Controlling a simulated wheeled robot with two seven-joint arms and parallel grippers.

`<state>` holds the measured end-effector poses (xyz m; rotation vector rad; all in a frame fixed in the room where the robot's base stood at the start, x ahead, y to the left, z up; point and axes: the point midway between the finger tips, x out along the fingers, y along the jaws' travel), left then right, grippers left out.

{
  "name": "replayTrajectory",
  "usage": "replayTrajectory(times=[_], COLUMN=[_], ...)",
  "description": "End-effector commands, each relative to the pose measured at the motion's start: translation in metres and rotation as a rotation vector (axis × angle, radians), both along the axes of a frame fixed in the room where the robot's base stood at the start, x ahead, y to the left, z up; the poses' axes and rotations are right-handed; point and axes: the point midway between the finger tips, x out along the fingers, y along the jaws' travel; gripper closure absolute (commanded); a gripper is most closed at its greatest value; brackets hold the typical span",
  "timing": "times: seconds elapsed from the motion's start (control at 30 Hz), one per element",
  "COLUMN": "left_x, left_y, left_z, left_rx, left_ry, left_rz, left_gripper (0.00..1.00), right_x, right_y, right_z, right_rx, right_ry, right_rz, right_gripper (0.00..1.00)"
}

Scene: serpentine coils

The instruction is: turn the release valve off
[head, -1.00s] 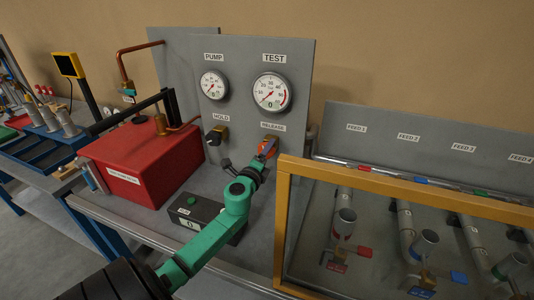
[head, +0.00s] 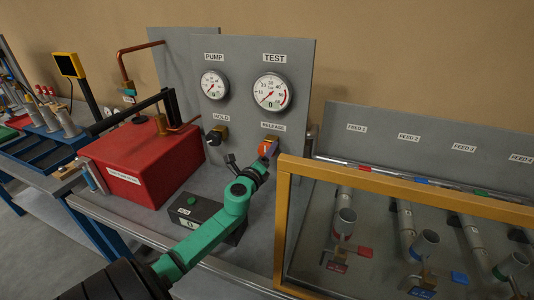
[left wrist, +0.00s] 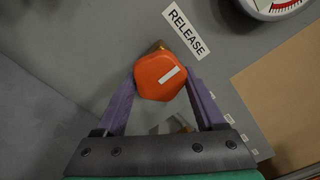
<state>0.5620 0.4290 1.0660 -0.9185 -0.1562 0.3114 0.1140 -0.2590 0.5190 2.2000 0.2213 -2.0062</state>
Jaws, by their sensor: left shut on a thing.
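The release valve is an orange knob (head: 265,148) on the grey panel under the RELEASE label (head: 273,126). In the left wrist view the orange knob (left wrist: 160,77) faces me, with a white bar mark lying nearly across the direction of the RELEASE lettering (left wrist: 185,31). My left gripper (head: 268,152) reaches it from the front. In the left wrist view its purple fingers (left wrist: 160,88) are shut on the knob's two sides. The knob's stem is mostly hidden behind it. My right gripper is not in view.
The HOLD valve (head: 217,135) is left of the release valve. PUMP (head: 214,85) and TEST (head: 272,91) gauges sit above. A yellow-framed clear guard (head: 282,215) stands close on the right.

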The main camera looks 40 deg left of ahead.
Motion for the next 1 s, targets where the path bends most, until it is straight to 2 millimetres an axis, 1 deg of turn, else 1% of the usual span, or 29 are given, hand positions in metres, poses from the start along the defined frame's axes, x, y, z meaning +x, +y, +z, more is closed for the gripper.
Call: replayTrajectory(times=[0.07,0.1,0.13,0.17,0.43,0.57,0.67,0.77,0.9,1.0], left_x=[0.0,0.0,0.0,0.0,-0.001,-0.012,-0.03,-0.053,-0.09,-0.114], left_y=[0.0,0.0,0.0,0.0,-0.001,-0.005,-0.011,-0.019,-0.032,-0.039], left_z=[-0.003,-0.003,-0.002,-0.002,-0.001,-0.002,-0.003,-0.005,-0.006,-0.006], left_rx=[0.003,0.003,0.003,0.002,0.001,0.0,-0.001,-0.001,-0.001,-0.001], left_ry=[0.006,0.006,0.006,0.005,0.003,0.003,0.005,0.005,0.006,0.007], left_rz=[-0.001,-0.001,-0.001,-0.001,-0.001,-0.002,-0.002,-0.002,-0.002,0.0], left_gripper=[0.84,0.17,0.06,0.0,0.0,0.0,0.0,0.0,0.0,0.0], right_x=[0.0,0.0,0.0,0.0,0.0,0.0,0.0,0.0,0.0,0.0], right_y=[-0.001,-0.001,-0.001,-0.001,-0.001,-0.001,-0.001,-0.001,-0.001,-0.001], right_z=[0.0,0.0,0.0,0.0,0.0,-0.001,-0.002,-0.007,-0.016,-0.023], right_rx=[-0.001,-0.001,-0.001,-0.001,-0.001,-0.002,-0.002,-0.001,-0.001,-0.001], right_ry=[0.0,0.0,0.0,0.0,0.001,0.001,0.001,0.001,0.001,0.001], right_rz=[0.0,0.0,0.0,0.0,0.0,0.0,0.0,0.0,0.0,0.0], right_gripper=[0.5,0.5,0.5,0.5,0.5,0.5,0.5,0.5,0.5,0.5])
